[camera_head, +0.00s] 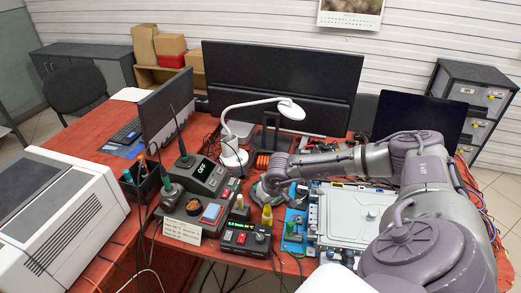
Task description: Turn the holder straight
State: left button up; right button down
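My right arm reaches in from the right, over a silver flat case (340,222). Its gripper (270,186) points down at the middle of the desk, just beside the soldering equipment. The fingers are small and partly hidden by the wrist, so I cannot tell whether they are open or shut. A grey-green rounded thing (262,196) shows under and around the fingers. It may be the holder, but its shape and heading are mostly covered, and I cannot tell whether the gripper touches it. My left gripper is not in view.
A soldering station (203,177), a small display unit (245,238) and a white desk lamp (232,152) stand left of the gripper. A blue board (294,228) with fittings lies beside the case. Monitors (283,80) stand behind. A white printer-like machine (60,215) fills the left.

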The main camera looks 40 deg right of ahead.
jog(key=shift+s+d+f+b, duration=0.2)
jog(key=shift+s+d+b, duration=0.85)
jog(key=shift+s+d, duration=0.3)
jog(key=shift+s+d+f, duration=0.1)
jog(key=shift+s+d, duration=0.05)
dwell(0.3)
jog(key=v, duration=1.2)
jog(key=shift+w+r, duration=0.3)
jog(key=shift+r, duration=0.05)
